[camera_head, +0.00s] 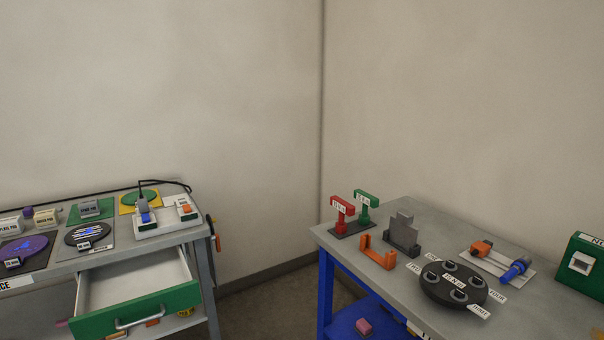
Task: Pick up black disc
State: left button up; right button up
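Two black discs show in the head view. On the left cart, a black disc (88,231) with white and blue stripes lies on a grey square pad. On the right table, a larger, thick dark disc (434,290) carries several round grey sockets and white labels around it. The frame does not show which one the task names. Neither of my grippers is in view.
The left cart (207,255) has an open, green-fronted drawer (150,308) jutting forward. A purple disc (24,248) lies nearby. The right table (545,318) also holds red and green stands, an orange bracket (378,254), a grey block and a green box. A floor gap separates the furniture.

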aim_at(83, 237)
jog(key=u, duration=1.4)
